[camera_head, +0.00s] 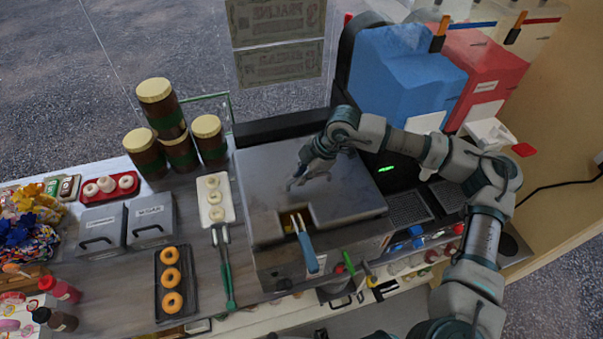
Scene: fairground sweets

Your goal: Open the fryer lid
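The fryer (268,262) is a grey metal box in the middle of the counter. Its flat metal lid (352,200) lies shut over the top. A notch in the lid's front edge shows a yellowish inside, and a blue handle (307,252) sticks out there toward the front. My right gripper (309,182) is over the lid, left of its middle, pointing down and to the left. Its fingers look apart with nothing between them. Whether they touch the lid is unclear. My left gripper is out of view.
Blue (402,75) and red (488,72) machines stand behind on the right. Left of the fryer are a white donut tray (229,212), a black donut tray (164,314), brown jars (208,138) and grey lidded containers (152,217). Green-handled tongs (226,275) lie close by.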

